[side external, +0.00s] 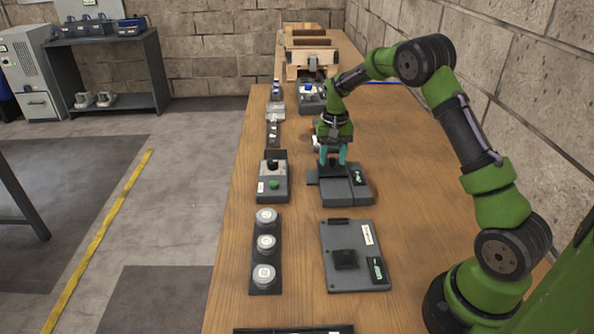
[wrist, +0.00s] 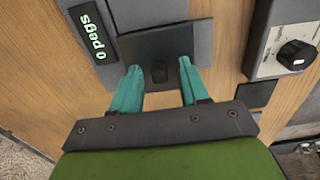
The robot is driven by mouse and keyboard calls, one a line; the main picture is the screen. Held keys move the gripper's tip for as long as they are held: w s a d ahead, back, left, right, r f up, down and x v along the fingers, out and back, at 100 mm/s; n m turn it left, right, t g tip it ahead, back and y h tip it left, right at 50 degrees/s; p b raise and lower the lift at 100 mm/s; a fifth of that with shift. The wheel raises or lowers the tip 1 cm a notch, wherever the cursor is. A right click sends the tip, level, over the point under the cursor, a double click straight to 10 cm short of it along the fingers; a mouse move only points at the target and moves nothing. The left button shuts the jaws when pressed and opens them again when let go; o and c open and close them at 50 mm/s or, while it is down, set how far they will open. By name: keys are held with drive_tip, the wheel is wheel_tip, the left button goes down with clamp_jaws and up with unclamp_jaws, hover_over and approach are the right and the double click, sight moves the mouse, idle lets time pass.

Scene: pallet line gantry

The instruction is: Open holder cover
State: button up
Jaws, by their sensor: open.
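The holder (side external: 352,194) is a grey box on the wooden table, with a display that reads "0 pegs" in the wrist view (wrist: 89,35). Its cover (wrist: 190,35) is a flat dark plate lying on it, with a small black knob (wrist: 159,72) near one edge. My gripper (side external: 333,163) is over the holder, pointing down. In the wrist view its teal fingers (wrist: 160,68) are open, one on each side of the knob, with gaps between. I cannot tell whether the fingertips touch the cover.
A grey box with a black dial and green button (side external: 272,180) stands just left of the holder; its dial shows in the wrist view (wrist: 298,55). A panel with a black block (side external: 346,258) lies in front, beside a strip with round pieces (side external: 266,242). Wooden crates (side external: 310,52) stand behind.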

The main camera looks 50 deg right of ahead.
drive_tip(key=shift+c, duration=0.2)
clamp_jaws()
drive_tip(key=s+a, duration=0.5)
drive_tip(key=a, duration=0.1)
drive_tip(key=shift+s, duration=0.4)
drive_tip(key=shift+d, duration=0.1)
drive_tip(key=shift+o, duration=0.2)
unclamp_jaws()
drive_tip(key=shift+r, duration=0.15)
